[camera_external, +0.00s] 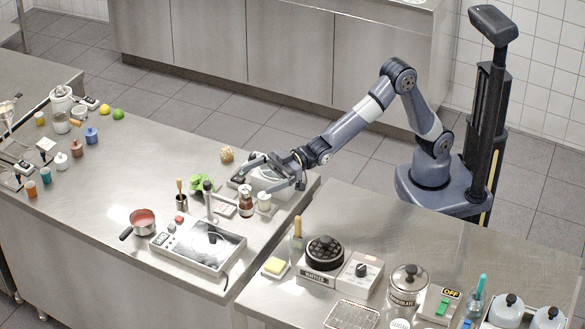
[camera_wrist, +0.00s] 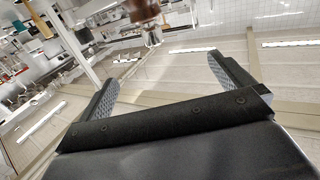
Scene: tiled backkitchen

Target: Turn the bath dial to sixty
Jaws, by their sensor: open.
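My gripper (camera_external: 258,175) is open and empty, held low over the far right end of the left counter, well to the upper right of that unit. In the wrist view my gripper (camera_wrist: 168,88) shows two separated fingers with nothing between them. The bath unit is not recognisable in the wrist view.
A brown bottle (camera_external: 246,203) and a small pale jar (camera_external: 264,202) stand just below my gripper. Green leaves (camera_external: 202,184) and a red saucepan (camera_external: 143,221) lie farther left. A waffle iron (camera_external: 325,255) and a dial box (camera_external: 359,277) stand on the nearer counter.

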